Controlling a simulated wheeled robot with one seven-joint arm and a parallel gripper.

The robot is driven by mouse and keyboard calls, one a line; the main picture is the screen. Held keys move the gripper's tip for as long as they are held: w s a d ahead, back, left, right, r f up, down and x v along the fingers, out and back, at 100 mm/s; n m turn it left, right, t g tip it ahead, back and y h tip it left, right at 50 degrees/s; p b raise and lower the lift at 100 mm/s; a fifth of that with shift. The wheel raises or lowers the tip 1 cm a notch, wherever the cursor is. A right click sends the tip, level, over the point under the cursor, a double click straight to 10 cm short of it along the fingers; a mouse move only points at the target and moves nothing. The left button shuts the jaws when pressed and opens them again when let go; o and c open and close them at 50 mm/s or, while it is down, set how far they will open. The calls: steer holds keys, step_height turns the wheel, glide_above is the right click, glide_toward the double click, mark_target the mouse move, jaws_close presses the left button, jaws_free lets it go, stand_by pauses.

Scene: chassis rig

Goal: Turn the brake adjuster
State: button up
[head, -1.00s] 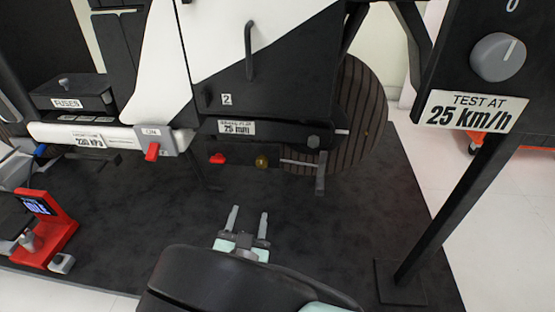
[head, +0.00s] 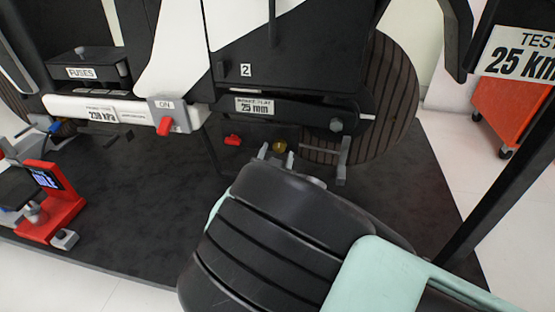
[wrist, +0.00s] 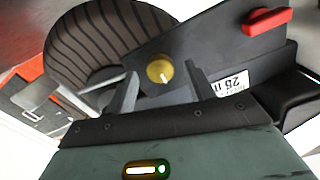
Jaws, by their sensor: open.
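The round brass knob, which looks like the brake adjuster (head: 280,146), sits low on the black rig under the label reading 25 mm. In the wrist view the brass knob (wrist: 160,72) has a white mark and lies between my two fingers in the picture. My gripper (head: 276,155) is open with its fingertips close in front of the knob. In the wrist view my gripper (wrist: 162,78) has one finger on each side of the knob, with nothing held. I cannot tell whether the fingers touch it. My arm hides part of the lower rig in the head view.
A red handle (head: 232,140) sits left of the knob. A rod with a grey upright lever (head: 343,160) is at its right, before the ribbed wheel (head: 395,100). A red switch (head: 165,125) and a red stand (head: 60,205) are further left. The black mat (head: 130,230) has open floor.

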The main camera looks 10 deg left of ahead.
steer(key=shift+w, duration=0.7)
steer(key=c, duration=1)
steer(key=shift+o, duration=0.2)
steer(key=m+p, duration=0.2)
steer(key=m, duration=0.3)
steer(key=shift+r+m, duration=0.1)
steer(key=shift+m, duration=0.3)
steer(key=m+p, duration=0.1)
steer(key=m, duration=0.5)
steer(key=shift+a, duration=0.15)
steer(key=shift+s+m, duration=0.1)
steer(key=shift+m, duration=0.2)
